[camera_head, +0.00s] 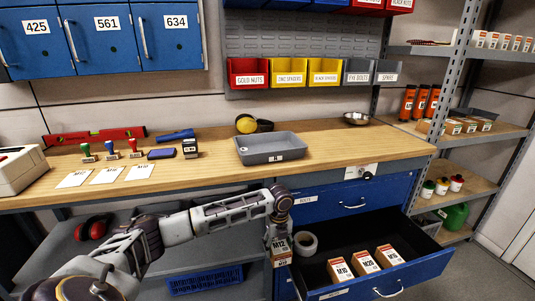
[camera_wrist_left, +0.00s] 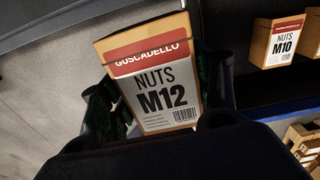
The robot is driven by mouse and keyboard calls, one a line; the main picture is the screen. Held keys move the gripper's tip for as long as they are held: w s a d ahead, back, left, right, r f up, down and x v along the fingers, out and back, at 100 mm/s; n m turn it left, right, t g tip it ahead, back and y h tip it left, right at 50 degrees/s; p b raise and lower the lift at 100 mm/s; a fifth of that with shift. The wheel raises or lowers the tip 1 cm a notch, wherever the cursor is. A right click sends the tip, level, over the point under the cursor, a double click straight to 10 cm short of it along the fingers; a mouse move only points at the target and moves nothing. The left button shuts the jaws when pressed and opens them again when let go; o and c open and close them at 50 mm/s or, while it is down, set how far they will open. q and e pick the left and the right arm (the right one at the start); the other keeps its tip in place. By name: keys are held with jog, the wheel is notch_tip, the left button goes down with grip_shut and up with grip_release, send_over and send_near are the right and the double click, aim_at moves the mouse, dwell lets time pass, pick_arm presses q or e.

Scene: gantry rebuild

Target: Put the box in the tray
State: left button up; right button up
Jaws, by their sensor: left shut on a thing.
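My left gripper (camera_head: 277,236) is shut on the M12 nuts box (camera_head: 278,259), a brown box with a red and white label. In the left wrist view the M12 nuts box (camera_wrist_left: 152,75) sits tilted between the two fingers. In the head view it is at the left end of the open drawer (camera_head: 370,245); I cannot tell whether it touches the drawer. The grey tray (camera_head: 270,158) stands on the wooden bench, above and behind the gripper, and looks empty. My right gripper is not in view.
Boxes marked M10 (camera_head: 340,270), M20 (camera_head: 366,262) and M25 (camera_head: 389,256) stand in the drawer beside a tape roll (camera_head: 304,243). Stamps (camera_head: 111,149) and cards stand on the bench left of the tray.

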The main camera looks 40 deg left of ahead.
aim_at(287, 244)
pick_arm(q)
jog(key=shift+w+d+f+n+b, duration=0.2)
jog(key=shift+d+n, duration=0.3)
jog(key=shift+n, duration=0.55)
jog(key=shift+w+d+f+n+b, duration=0.15)
jog(key=shift+d+n+b, duration=0.25)
jog(key=shift+n, duration=0.6)
jog(key=shift+w+d+f+n+b, duration=0.1)
jog(key=shift+w+d+n+b, duration=0.15)
jog(key=shift+d+n, duration=0.55)
jog(key=w+d+n+b, duration=0.1)
jog(key=d+n, duration=0.3)
jog(key=n, duration=0.5)
jog(key=w+d+f+n+b, duration=0.1)
jog(key=d+n+b, duration=0.2)
jog(key=n, duration=0.7)
jog(key=shift+w+d+f+b, duration=0.2)
jog(key=shift+w+d+b, duration=0.15)
jog(key=shift+d, duration=0.3)
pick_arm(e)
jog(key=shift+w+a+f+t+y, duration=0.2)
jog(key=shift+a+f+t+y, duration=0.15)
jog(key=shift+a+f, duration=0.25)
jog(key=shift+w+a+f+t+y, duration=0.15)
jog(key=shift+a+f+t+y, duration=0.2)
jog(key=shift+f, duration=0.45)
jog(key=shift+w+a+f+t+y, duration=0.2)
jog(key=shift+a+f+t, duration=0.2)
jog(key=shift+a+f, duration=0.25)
